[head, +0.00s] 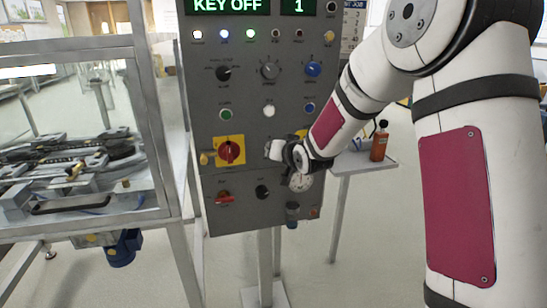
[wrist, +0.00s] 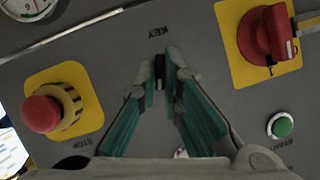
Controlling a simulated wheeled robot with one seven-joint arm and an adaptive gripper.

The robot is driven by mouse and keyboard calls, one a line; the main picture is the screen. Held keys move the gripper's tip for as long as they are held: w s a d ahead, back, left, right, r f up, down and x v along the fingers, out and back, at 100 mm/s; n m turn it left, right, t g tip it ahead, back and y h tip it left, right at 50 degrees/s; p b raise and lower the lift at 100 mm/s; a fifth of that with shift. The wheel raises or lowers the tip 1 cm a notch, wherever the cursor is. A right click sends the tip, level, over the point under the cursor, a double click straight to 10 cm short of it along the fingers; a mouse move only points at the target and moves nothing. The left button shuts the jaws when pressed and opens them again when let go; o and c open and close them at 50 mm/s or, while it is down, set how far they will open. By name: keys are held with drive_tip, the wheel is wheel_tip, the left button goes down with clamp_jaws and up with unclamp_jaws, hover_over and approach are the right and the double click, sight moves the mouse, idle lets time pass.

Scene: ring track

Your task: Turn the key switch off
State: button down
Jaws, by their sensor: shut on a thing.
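The grey control panel (head: 240,185) stands in the middle of the head view. My gripper (head: 272,150) reaches it from the right, beside the red rotary switch (head: 229,152) on its yellow plate. In the wrist view my gripper (wrist: 160,80) has both fingertips closed on the small dark key switch (wrist: 159,67), by the upside-down KEY label. The key's visible part lies along the picture's vertical, pointing at the label. The fingers hide the rest of it, and my gripper hides it in the head view. The panel's display (head: 230,7) reads KEY OFF.
In the wrist view a red stop button (wrist: 42,113) on a yellow plate is left of my fingers. The red rotary switch and a green START button (wrist: 281,125) are to the right. A glass-walled machine (head: 75,130) stands left of the panel, a small table (head: 350,163) right.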

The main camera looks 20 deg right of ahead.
drive_tip(key=shift+a+f+n+h+b, duration=0.15)
drive_tip(key=shift+n+h+b, duration=0.85)
drive_tip(key=shift+b, duration=1.05)
drive_tip(key=shift+n, duration=0.3)
drive_tip(key=c, duration=1.7)
unclamp_jaws()
drive_tip(key=v, duration=1.2)
